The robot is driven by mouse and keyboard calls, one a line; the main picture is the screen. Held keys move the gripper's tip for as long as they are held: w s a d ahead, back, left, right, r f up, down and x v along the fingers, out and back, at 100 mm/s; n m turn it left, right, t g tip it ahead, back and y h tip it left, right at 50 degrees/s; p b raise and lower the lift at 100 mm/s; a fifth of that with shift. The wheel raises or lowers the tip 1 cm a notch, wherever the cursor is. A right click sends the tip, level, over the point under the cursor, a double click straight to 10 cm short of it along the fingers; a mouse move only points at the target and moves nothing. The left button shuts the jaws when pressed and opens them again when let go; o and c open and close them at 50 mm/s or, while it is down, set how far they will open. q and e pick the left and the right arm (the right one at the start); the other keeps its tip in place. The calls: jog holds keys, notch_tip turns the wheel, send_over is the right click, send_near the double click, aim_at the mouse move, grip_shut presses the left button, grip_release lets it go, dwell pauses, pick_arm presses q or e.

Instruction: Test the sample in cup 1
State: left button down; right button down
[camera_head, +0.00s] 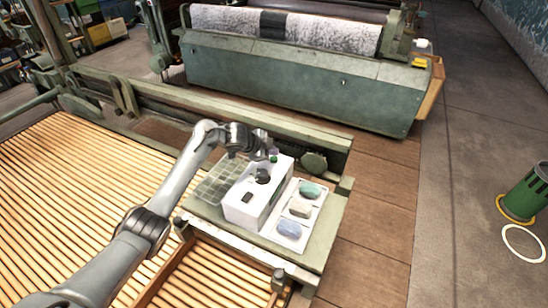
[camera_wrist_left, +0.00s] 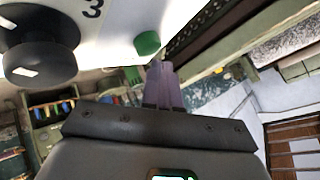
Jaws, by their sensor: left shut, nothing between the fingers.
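A white box-shaped device (camera_head: 244,208) stands on the green bench, with a black knob (camera_head: 262,176) on top. In the left wrist view the knob (camera_wrist_left: 40,55) has a white mark, a "3" beside it, and a green button (camera_wrist_left: 147,43) near the edge. My left gripper (camera_head: 270,146) is above the device's far end; its purple fingers (camera_wrist_left: 160,72) are shut and empty, tips close to the green button. I cannot tell whether they touch it. Right of the device, a white tray (camera_head: 276,240) holds green (camera_head: 309,190), beige (camera_head: 300,208) and bluish (camera_head: 289,228) contents. No cup number is readable.
A divided pale green tray (camera_head: 213,187) lies left of the device. A wooden slatted surface (camera_head: 70,190) fills the left. A large green machine with a roll (camera_head: 290,85) stands behind. A green bin (camera_head: 525,195) stands on the floor at right.

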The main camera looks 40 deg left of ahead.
aim_at(272, 159)
pick_arm(q)
jog(key=shift+f, duration=0.7)
dwell(1.0)
jog(key=shift+r, duration=0.1)
jog(key=shift+r+p, duration=0.9)
jog(key=shift+p, duration=0.3)
notch_tip(272, 159, up, 5)
jog(key=p, duration=0.5)
jog(key=shift+p, duration=0.35)
